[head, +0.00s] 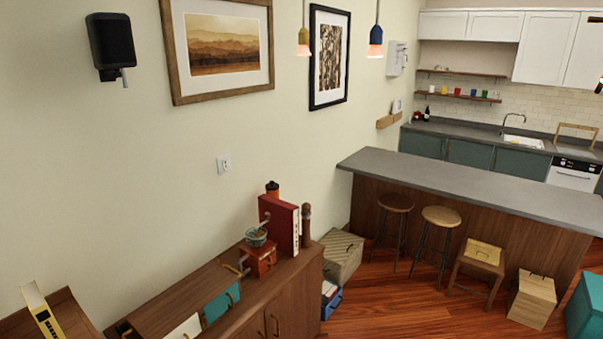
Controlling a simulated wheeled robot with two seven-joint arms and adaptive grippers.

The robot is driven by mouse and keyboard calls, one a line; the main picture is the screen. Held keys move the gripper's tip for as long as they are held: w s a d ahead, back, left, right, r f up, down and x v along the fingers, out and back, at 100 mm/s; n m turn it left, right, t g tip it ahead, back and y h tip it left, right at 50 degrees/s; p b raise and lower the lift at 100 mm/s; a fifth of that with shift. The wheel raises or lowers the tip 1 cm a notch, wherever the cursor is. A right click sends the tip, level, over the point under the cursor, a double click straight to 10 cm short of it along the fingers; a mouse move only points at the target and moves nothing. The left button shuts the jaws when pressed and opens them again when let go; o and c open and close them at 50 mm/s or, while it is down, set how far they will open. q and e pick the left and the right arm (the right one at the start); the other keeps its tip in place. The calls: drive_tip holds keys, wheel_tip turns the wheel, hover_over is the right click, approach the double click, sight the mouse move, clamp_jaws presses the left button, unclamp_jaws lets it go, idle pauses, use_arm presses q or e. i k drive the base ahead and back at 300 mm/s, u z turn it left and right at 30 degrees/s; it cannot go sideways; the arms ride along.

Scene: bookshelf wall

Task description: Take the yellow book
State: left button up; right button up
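A slim yellow book (41,312) with a pale panel and dark markings stands tilted at the lower left of the head view. It is on or against a brown wooden surface (68,309), and its lower end is cut off by the picture's bottom edge. I cannot make out either of my grippers in this view, and nothing is seen touching the book.
A wooden cabinet (287,290) bears a red book (279,222), a coffee grinder (260,256) and a pepper mill (306,225). A box (342,256) stands beside it. Stools and a long counter (450,184) are farther right. Wooden floor (400,310) is open in front.

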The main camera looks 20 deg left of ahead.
sight(35, 300)
drive_tip(key=u, duration=1.15)
drive_tip(key=i, duration=1.05)
drive_tip(key=u, duration=0.85)
